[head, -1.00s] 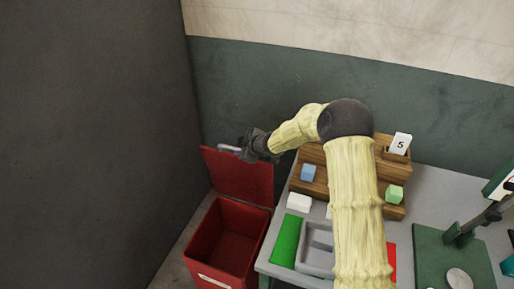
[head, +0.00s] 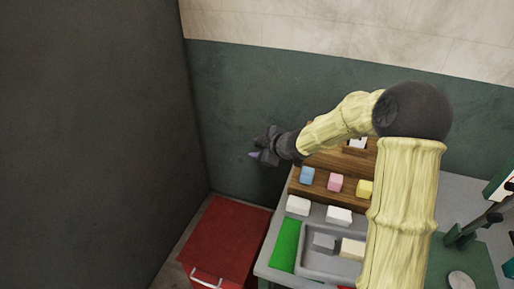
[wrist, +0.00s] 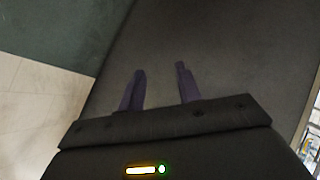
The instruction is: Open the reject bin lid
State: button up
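The red reject bin (head: 187,272) stands on the floor at the lower middle of the head view. Its red lid (head: 228,238) lies flat over the top and hides the inside. The pale lid handle (head: 207,279) is at the lid's near edge. My gripper (head: 252,155) is in the air above and beyond the lid, in front of the green wall, apart from both lid and handle. In the wrist view my gripper (wrist: 160,70) has its two dark fingers spread, with nothing between them.
A grey table right of the bin holds a green mat (head: 286,242), a grey tray (head: 325,267) with blocks, and a wooden stepped rack (head: 320,182) with coloured blocks. A dark wall (head: 95,140) stands at the left. My arm hides part of the table.

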jog(key=s+d+f+m+g+h, duration=0.1)
jog(key=s+d+m+g+h, duration=0.1)
jog(key=s+d+m+h, duration=0.75)
jog(key=s+d+m+g+y, duration=0.1)
jog(key=s+d+m, duration=0.3)
jog(key=s, duration=0.5)
jog(key=s+d+m+g+y, duration=0.1)
jog(key=s+d+m, duration=0.3)
jog(key=s, duration=0.5)
jog(key=shift+s+d+f+g, duration=0.2)
jog(key=shift+s+d+g, duration=0.15)
jog(key=shift+g, duration=0.25)
grip_shut()
